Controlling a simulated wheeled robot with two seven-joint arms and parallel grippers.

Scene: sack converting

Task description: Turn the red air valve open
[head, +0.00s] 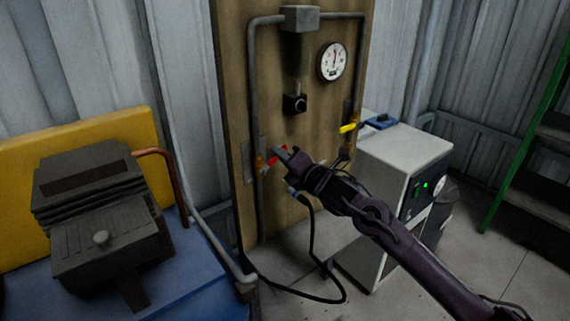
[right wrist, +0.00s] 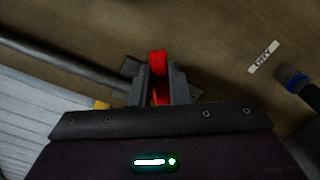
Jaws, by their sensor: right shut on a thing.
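The red air valve (head: 270,161) is a small red lever on the left vertical pipe of the brown wooden board. My right gripper (head: 284,153) reaches it from the right. In the right wrist view the red handle (right wrist: 157,62) stands between the two dark fingers of the right gripper (right wrist: 159,84), which are shut on it. The fingers hide part of the handle. My left gripper is in neither view.
A yellow lever (head: 348,128) sits on the right pipe, and a round gauge (head: 333,61) is above it. A white cabinet (head: 385,175) with a green light stands right of the board. A dark machine (head: 100,215) is at the left. A black hose hangs below my right gripper.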

